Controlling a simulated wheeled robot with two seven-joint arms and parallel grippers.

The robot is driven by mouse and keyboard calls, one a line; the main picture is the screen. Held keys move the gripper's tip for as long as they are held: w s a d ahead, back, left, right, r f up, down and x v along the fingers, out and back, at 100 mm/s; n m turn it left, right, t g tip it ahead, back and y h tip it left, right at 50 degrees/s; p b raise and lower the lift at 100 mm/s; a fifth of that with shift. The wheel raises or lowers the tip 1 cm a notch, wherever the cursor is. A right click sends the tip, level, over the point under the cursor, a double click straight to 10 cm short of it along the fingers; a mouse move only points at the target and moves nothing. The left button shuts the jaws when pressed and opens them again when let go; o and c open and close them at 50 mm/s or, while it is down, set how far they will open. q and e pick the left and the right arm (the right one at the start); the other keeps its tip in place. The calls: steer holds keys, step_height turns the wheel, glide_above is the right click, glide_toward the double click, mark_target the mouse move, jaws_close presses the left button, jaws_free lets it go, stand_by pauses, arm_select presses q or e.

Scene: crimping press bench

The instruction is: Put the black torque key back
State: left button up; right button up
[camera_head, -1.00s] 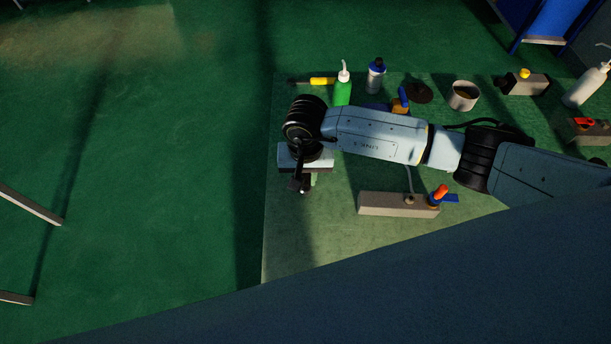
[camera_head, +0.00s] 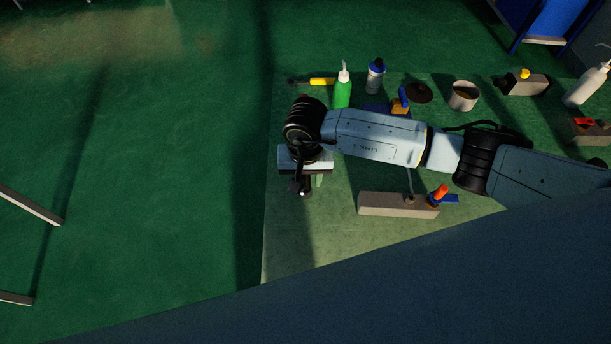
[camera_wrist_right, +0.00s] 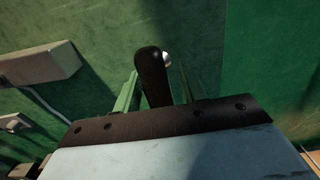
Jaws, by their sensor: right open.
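My right gripper (camera_head: 305,182) points down over the left part of the bench mat, and its jaws are open. It also shows in the right wrist view (camera_wrist_right: 155,90), with one finger on each side of a dark upright piece. This black piece, which looks like the torque key (camera_wrist_right: 152,75), has a rounded end and a small silvery ball beside it. In the head view the black key (camera_head: 300,188) shows just below the gripper, partly covered. I cannot tell whether the fingers touch it or what its lower end rests on. My left gripper is not in view.
A grey block (camera_head: 385,205) with a thin rod and an orange-and-blue handle (camera_head: 439,194) lies right of the gripper. The mat's front left is clear.

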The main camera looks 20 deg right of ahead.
step_height(320, 180, up, 12)
steer(key=shift+r, duration=0.1)
stand_by(0.5)
